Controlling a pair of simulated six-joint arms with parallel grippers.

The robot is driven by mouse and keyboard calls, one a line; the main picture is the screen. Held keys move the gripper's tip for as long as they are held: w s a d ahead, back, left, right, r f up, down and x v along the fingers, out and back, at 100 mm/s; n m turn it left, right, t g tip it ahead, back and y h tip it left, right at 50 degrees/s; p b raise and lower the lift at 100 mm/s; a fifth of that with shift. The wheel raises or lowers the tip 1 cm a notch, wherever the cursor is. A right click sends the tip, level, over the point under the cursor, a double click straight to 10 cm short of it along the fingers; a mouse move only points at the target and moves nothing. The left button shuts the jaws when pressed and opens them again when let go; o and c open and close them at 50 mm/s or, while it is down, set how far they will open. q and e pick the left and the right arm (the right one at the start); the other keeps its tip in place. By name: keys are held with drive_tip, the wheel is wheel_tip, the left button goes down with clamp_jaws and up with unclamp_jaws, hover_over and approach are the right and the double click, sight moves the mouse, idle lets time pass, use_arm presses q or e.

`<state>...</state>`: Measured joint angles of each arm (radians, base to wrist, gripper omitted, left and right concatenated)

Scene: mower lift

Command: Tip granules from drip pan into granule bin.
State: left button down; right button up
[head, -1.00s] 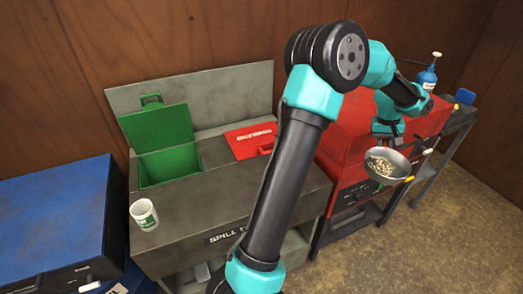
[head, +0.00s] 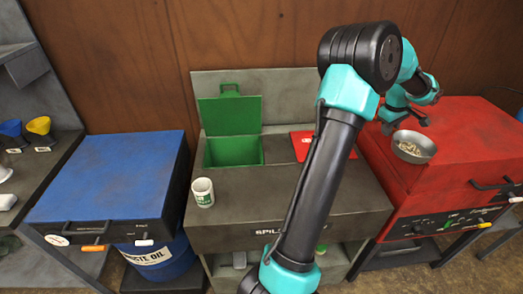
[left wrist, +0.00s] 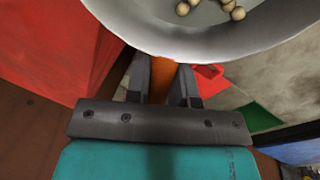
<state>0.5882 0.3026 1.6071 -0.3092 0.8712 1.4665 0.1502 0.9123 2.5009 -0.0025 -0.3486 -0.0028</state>
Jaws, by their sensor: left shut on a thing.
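My left gripper (head: 397,124) is shut on the orange handle of the drip pan (head: 414,146). In the left wrist view the fingers (left wrist: 163,82) clasp the handle (left wrist: 162,78) just behind the grey pan rim (left wrist: 190,45). Pale round granules (head: 411,149) lie in the pan, which looks roughly level above the left part of the red cabinet. The open green bin (head: 233,152), its lid (head: 230,112) raised, is set in the grey spill bench, left of the pan and apart from it. My right gripper is not in view.
A red lid (head: 306,144) lies shut on the bench between bin and pan, partly behind my arm. A white-and-green cup (head: 203,192) stands at the bench's left front. A blue cabinet (head: 110,175) is left, the red cabinet (head: 470,140) right.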

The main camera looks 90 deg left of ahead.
use_arm(q)
drive_tip(key=s+a+f+n+g, duration=0.1)
drive_tip(key=s+a+f+n, duration=0.3)
drive_tip(key=s, duration=0.7)
drive_tip(key=s+a+f+n+g, duration=0.1)
drive_tip(key=s+a+f+n, duration=0.2)
drive_tip(key=s, duration=0.9)
drive_tip(key=s+a+f+n+y, duration=0.1)
drive_tip(key=s+a+f+n, duration=0.3)
drive_tip(key=s+f+n, duration=0.3)
drive_tip(key=shift+s+a+f+n+g, duration=0.1)
drive_tip(key=shift+s+a+n+g, duration=0.1)
drive_tip(key=shift+s+n, duration=0.85)
drive_tip(key=shift+s+a+n+g, duration=0.1)
drive_tip(key=shift+s+n+g, duration=0.2)
drive_tip(key=shift+s, duration=1.3)
drive_tip(key=s+d+f+n, duration=0.1)
drive_tip(key=s+n, duration=0.1)
drive_tip(key=s, duration=0.2)
drive_tip(key=s+d+f+n, duration=0.1)
drive_tip(key=s+n, duration=0.1)
drive_tip(key=s, duration=0.2)
drive_tip(key=s+f+n, duration=0.2)
drive_tip(key=s, duration=0.2)
drive_tip(key=shift+d+f+g, duration=0.1)
drive_tip(key=shift+d+g, duration=0.2)
drive_tip(key=shift+d, duration=0.1)
